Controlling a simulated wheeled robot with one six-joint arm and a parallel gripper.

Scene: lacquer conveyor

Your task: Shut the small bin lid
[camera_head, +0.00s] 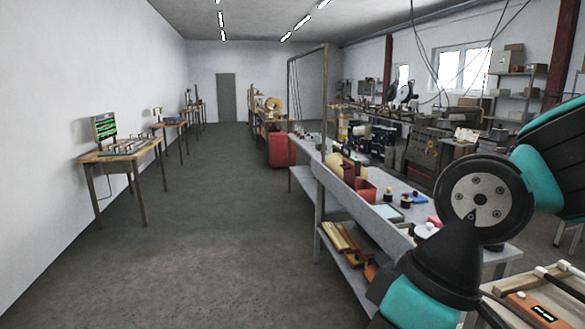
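I cannot make out a small bin with a lid for certain. A red bin-like box (279,150) stands on the floor by the far workbenches, too small to show a lid. Small red open-topped containers (366,192) sit on the grey bench to the right of the aisle; I see no lid on them. My black and teal arm fills the lower right and hides part of that bench. My gripper is outside the frame.
The grey bench (305,180) runs along the right of the aisle, with a lower shelf. A wooden table (122,152) with a monitor stands at the left wall. An orange device (531,308) lies at the lower right. The floor (205,235) between is clear.

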